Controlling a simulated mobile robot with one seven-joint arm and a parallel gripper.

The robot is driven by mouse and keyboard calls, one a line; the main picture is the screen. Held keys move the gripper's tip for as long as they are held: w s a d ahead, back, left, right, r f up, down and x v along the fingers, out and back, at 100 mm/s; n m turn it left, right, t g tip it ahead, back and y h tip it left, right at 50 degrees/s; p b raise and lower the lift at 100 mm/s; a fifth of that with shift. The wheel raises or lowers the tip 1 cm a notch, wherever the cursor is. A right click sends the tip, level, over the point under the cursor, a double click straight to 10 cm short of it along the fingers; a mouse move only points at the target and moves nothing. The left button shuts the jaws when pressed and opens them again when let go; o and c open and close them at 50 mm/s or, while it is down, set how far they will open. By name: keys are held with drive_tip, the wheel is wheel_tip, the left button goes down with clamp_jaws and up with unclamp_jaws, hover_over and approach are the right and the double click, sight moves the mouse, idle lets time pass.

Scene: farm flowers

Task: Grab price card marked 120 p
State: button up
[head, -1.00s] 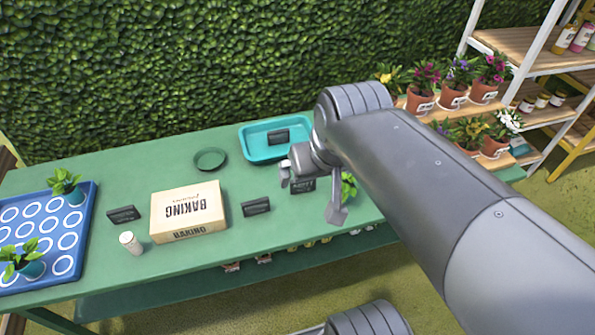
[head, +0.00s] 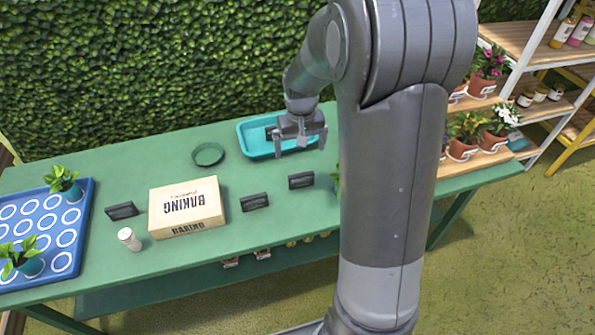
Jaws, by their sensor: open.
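Several small dark price cards stand on the green table. One card (head: 122,211) is left of the baking box, another (head: 255,202) is just right of it, and a third (head: 301,180) stands further right. The markings on the cards are too small to read. My gripper (head: 301,146) is open and points down over the right part of the teal tray, in front of and beside the card there. I see nothing between its fingers.
The baking box (head: 187,207), a white shaker (head: 130,240), a dark green dish (head: 208,154) and a blue tray (head: 62,262) with potted plants stand on the table (head: 120,160). A shelf with flower pots (head: 465,135) is at the right. My arm hides the table's right part.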

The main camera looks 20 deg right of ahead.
approach(301, 174)
drive_tip(key=shift+a+f+g, duration=0.15)
drive_tip(key=shift+a+g, duration=0.05)
drive_tip(key=shift+g, duration=0.2)
wheel_tip(301, 174, down, 5)
drive_tip(key=shift+w+f, duration=0.1)
drive_tip(key=shift+f, duration=0.05)
drive_tip(key=shift+w+d+f, duration=0.1)
drive_tip(key=shift+d+f, duration=0.05)
drive_tip(key=shift+f, duration=1.15)
drive_tip(key=shift+w+d+f, duration=0.1)
drive_tip(key=shift+f, duration=1.2)
drive_tip(key=shift+c, duration=0.2)
drive_tip(key=c, duration=1)
drive_tip(key=shift+r, duration=0.15)
